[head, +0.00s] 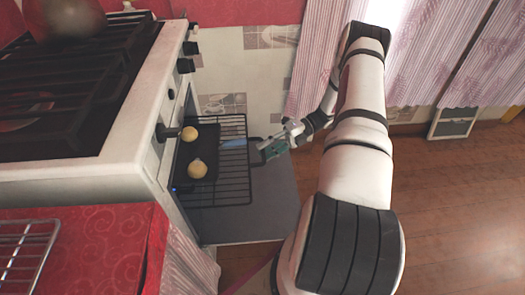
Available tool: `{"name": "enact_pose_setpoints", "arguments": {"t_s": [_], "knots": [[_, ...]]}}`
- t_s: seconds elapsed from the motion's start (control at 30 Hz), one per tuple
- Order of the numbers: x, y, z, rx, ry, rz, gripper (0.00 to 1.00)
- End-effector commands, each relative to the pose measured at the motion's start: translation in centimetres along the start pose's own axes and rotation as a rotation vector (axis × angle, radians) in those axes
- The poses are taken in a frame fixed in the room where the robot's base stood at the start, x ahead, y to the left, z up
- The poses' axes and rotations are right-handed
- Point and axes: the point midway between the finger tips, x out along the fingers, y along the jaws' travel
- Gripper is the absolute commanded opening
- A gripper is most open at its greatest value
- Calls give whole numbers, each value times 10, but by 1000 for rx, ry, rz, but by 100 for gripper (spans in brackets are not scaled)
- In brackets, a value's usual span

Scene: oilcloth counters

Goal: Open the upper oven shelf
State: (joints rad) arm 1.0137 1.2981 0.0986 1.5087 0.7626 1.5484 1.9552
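The white oven (110,180) stands at the left with its dark door (262,200) folded down. A black wire shelf (235,188) sticks out of the oven above the door. A dark tray (187,152) on it carries two round pale yellow items, one farther back (189,134) and one nearer (197,169). My gripper (262,147) is at the outer right edge of the shelf, close to a dark loop there. The picture is too small to tell whether it touches the loop or whether its fingers are closed. Any lower shelf is hidden.
Black burner grates (75,85) with a pot (62,15) top the oven. A red-cloth counter (100,235) with a wire rack (22,255) stands at the near left. Pink curtains (425,50) hang behind. Wooden floor (450,200) is clear at the right.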

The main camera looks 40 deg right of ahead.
Motion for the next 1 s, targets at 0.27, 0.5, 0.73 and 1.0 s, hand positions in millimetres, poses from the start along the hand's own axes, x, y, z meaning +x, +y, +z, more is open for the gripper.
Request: {"name": "enact_pose_setpoints", "arguments": {"t_s": [0.27,0.5,0.73,1.0], "knots": [[-57,-1,0,0,-3,-2,33],[-93,-1,0,0,-2,-1,33],[-104,0,0,0,-1,1,33],[-104,0,0,0,-1,0,33]]}}
